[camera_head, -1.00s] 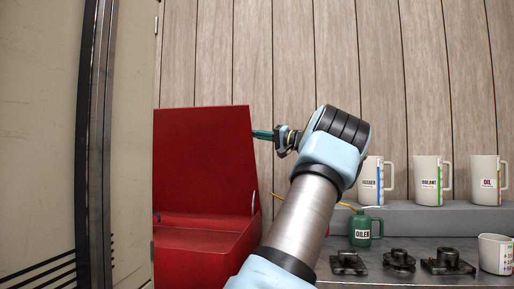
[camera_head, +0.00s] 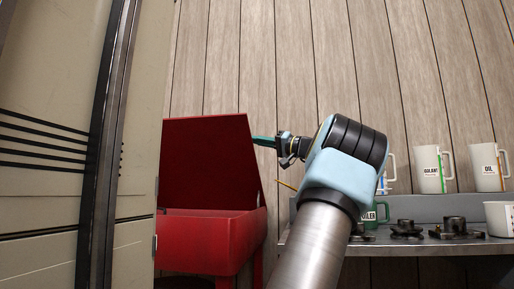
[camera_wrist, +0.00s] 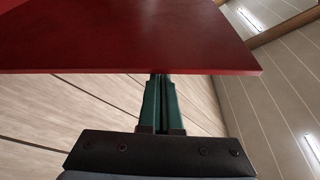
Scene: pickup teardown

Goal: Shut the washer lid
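The red washer (camera_head: 215,236) stands left of centre in the head view, partly behind a tall beige panel. Its red lid (camera_head: 208,160) is open, raised steeply above the tub. My gripper (camera_head: 262,140) is at the lid's upper right edge. Nothing shows held between the fingers.
The beige panel (camera_head: 50,160) with a dark upright edge fills the left side. At right, a metal bench (camera_head: 400,246) holds several dark parts, a green oiler (camera_head: 371,217) and white jugs (camera_head: 430,168). A plank wall stands behind.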

